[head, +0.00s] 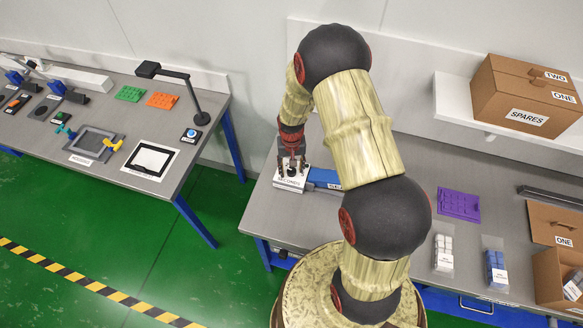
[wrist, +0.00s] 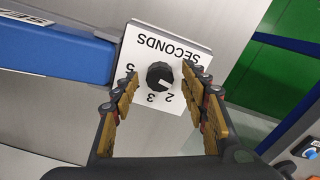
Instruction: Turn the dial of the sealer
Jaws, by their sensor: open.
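The sealer has a blue arm (wrist: 60,50) and a white dial plate (wrist: 150,33) lettered SECONDS, upside down in the wrist view. The black round dial (wrist: 160,75) sits on the plate among numbers including 2, 3 and 5; its pale mark appears to face the 2 side. My gripper (wrist: 160,78) is open, its fingertips apart on either side of the dial. Whether they touch it I cannot tell. In the head view my gripper (head: 291,163) points down over the white plate (head: 290,184), left of the blue sealer arm (head: 324,178), and mostly hides the dial.
The sealer stands near the left end of the grey bench. A purple tray (head: 459,201), bags of white (head: 443,250) and blue parts (head: 495,265), and cardboard boxes (head: 520,95) are to the right. A second bench (head: 200,160) is at left, across a green floor gap.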

